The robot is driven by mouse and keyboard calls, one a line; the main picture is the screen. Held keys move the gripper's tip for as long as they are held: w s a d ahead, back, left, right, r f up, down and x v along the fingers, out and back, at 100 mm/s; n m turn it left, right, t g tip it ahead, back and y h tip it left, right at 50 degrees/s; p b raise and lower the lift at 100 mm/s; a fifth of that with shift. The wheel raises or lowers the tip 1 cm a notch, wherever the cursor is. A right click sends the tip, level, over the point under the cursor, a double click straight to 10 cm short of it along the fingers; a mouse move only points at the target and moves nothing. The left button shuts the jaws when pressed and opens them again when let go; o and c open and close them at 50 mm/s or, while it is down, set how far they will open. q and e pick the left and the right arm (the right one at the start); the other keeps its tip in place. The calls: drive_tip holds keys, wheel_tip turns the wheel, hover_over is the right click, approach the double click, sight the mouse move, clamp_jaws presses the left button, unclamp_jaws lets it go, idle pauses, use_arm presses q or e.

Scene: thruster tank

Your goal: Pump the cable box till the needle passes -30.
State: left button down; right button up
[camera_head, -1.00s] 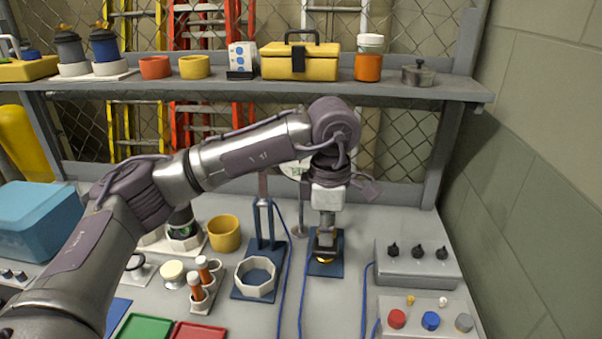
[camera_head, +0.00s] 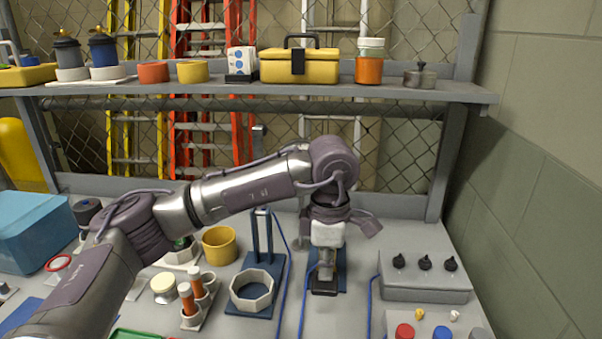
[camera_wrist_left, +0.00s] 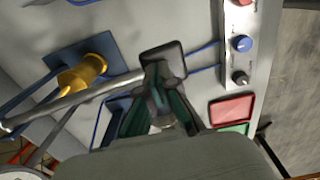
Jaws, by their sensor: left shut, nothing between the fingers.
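What looks like the pump is a gold cylinder (camera_wrist_left: 82,74) on a blue base plate (camera_wrist_left: 62,58) in the left wrist view. A silver rod (camera_wrist_left: 100,88) passes beside it to a flat black pad (camera_wrist_left: 165,57). The black pad also shows in the head view (camera_head: 324,288), at the front of the blue plate (camera_head: 341,258). My left gripper (camera_wrist_left: 160,76) is shut and empty, its fingertips at the pad; I cannot tell whether they touch it. No gauge needle is readable in any view. My right gripper is not in view.
A grey box with black knobs (camera_head: 425,283) stands right of the pump. A blue stand with a white octagonal ring (camera_head: 252,308) stands left. Blue cables run along the bench between them. A shelf (camera_head: 215,88) crosses behind my arm.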

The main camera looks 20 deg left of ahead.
use_arm(q)
wheel_tip(320, 180, up, 12)
drive_tip(key=p, duration=0.6)
drive_tip(key=shift+f, duration=0.2)
wheel_tip(320, 180, down, 14)
drive_tip(key=b, duration=1)
drive_tip(key=shift+r, duration=0.25)
wheel_tip(320, 180, up, 13)
drive_tip(key=p, duration=0.8)
drive_tip(key=shift+r, duration=0.2)
